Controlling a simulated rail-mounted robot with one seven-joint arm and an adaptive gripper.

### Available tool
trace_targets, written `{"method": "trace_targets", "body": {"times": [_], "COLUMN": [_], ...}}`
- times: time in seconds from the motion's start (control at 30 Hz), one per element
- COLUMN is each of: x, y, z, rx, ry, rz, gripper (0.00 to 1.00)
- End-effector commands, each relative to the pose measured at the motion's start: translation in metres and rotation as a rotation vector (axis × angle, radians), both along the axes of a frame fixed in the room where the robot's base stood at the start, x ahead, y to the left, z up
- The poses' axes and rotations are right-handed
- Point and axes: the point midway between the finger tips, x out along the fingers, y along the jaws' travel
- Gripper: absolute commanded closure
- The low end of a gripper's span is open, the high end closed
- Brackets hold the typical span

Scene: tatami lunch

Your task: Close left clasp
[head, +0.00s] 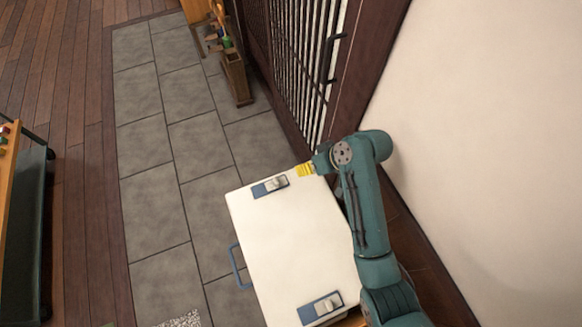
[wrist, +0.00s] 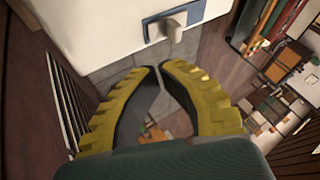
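A white box (head: 292,243) carries two clasps with blue plates and grey levers. The upper clasp (head: 270,187) in the head view is near the box's far edge; the lower clasp (head: 320,308) is near its near edge. My gripper (head: 305,169) has yellow fingers and is just beyond the box's far corner, to the right of the upper clasp and apart from it. In the wrist view one clasp (wrist: 174,23) shows ahead of my gripper (wrist: 160,69), on the white box face (wrist: 95,25). The fingertips nearly meet, with nothing between them.
A blue handle (head: 239,267) sticks out from the box's left side. A slatted door (head: 303,60) and a white wall (head: 480,130) stand close on the right. A wooden holder (head: 236,75) stands on the grey tile floor (head: 160,150), which is otherwise mostly clear.

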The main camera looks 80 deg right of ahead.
Motion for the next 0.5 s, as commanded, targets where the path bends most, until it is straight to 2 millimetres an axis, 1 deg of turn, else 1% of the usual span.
{"method": "trace_targets", "body": {"times": [0.03,0.3,0.4,0.5], "x": [0.004,0.037,0.047,0.054], "y": [0.001,0.000,-0.001,-0.001], "z": [-0.008,-0.053,-0.065,-0.073], "rx": [0.002,0.000,0.000,-0.001], "ry": [0.000,0.001,0.001,0.000], "rz": [0.002,0.004,0.004,0.002], "gripper": [1.00,1.00,1.00,1.00]}}
